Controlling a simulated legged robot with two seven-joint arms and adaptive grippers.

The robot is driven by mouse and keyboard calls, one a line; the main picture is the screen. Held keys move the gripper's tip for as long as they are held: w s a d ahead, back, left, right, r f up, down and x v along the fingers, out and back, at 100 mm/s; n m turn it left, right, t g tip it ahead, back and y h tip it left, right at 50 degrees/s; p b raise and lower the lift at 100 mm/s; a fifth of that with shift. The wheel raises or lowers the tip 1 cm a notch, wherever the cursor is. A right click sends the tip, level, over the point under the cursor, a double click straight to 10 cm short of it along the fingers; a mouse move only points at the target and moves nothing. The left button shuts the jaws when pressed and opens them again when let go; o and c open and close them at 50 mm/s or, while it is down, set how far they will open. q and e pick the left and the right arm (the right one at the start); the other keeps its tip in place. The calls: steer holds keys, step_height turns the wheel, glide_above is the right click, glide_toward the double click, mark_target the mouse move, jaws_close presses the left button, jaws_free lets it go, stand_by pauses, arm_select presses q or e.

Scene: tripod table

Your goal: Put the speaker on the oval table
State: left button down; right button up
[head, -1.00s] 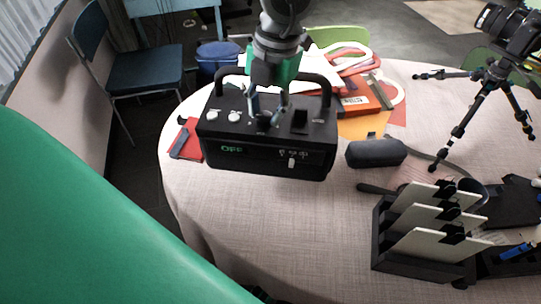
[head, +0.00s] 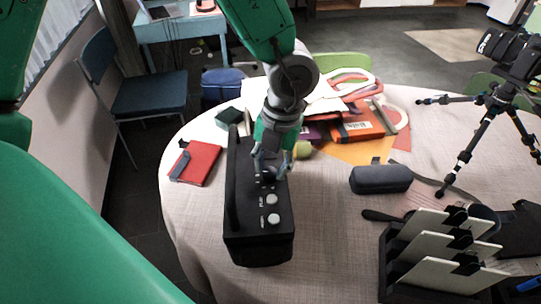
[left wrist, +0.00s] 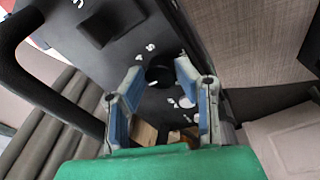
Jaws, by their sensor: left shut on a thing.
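The speaker (head: 258,205) is a black box with white knobs and a black bar handle. It is at the left part of the cloth-covered oval table (head: 335,240), its narrow end toward me. I cannot tell whether its underside touches the cloth. My left gripper (head: 270,172) comes down from above and is shut on the speaker's control face. In the left wrist view the fingers (left wrist: 160,100) flank a round black knob on the speaker (left wrist: 125,45). My right gripper is not in view.
A red notebook (head: 196,163) lies at the left edge. Papers and an orange-red box (head: 358,125) are behind. A dark case (head: 381,179), a rack with white plates (head: 440,250) and a camera tripod (head: 480,130) stand right. Bare cloth lies between the speaker and the rack.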

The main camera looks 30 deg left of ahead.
arm_select(q)
steer(key=shift+d+f, duration=0.25)
steer(key=shift+f, duration=0.2)
steer(key=shift+w+d, duration=0.1)
steer(key=shift+d, duration=0.2)
steer(key=c, duration=1.2)
jaws_free()
steer(key=shift+a+f, duration=0.1)
steer(key=shift+a, duration=0.45)
steer(key=shift+d, duration=0.4)
steer(key=shift+r, duration=0.25)
step_height(320, 180, up, 12)
steer(key=w+p, duration=0.1)
steer(key=p, duration=0.1)
steer(key=shift+d+f, duration=0.2)
steer(key=shift+d, duration=0.2)
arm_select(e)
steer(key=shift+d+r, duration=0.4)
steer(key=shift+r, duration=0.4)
arm_select(q)
steer(key=shift+w+a, duration=0.1)
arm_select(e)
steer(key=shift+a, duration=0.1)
